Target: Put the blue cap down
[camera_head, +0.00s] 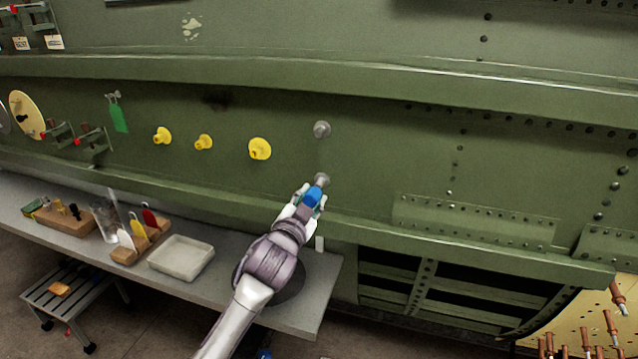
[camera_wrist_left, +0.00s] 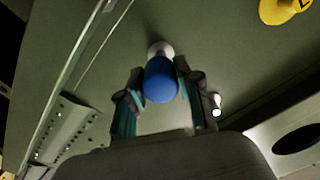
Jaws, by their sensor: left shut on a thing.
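The blue cap (camera_head: 313,196) is between the fingers of my left gripper (camera_head: 309,201), which is shut on it. A grey fitting (camera_head: 321,180) on the green fuselage skin is right behind the cap. In the left wrist view the blue cap (camera_wrist_left: 161,82) sits between the two fingertips (camera_wrist_left: 158,94), and the pale end of the fitting (camera_wrist_left: 160,49) shows just beyond it. I cannot tell whether the cap touches the fitting. My right gripper is not in view.
A second grey fitting (camera_head: 321,129) sticks out above. Three yellow caps, the nearest a round one (camera_head: 260,149), are on the panel to the left. A white tray (camera_head: 181,258) stands on the grey bench (camera_head: 222,278) below, beside a wooden holder (camera_head: 139,243) with coloured tools.

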